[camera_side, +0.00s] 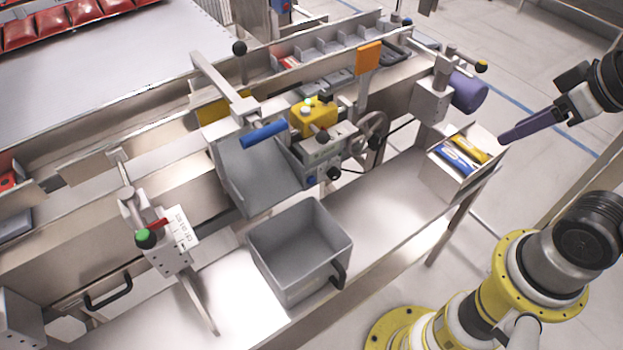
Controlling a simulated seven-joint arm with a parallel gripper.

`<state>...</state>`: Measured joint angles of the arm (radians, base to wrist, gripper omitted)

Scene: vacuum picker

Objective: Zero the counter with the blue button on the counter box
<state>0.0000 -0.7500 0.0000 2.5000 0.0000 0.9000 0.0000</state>
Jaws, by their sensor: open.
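A grey control box (322,153) stands at the middle of the station, with a yellow box (313,118) behind and above it. I take the grey box for the counter box; no count can be read on it. A small blue button (311,181) shows low on its front, left of a black knob (334,174). My gripper (517,131), with long purple fingers, is open and empty at the far right, well away from the box. The fingers overlap in this view, so their gap is hard to see.
A grey bin (290,275) stands in front of the box and a grey chute (250,180) slopes to its left. A handwheel (370,133) is close on the right. A tray (450,180) with blue and yellow packets lies between the box and my gripper.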

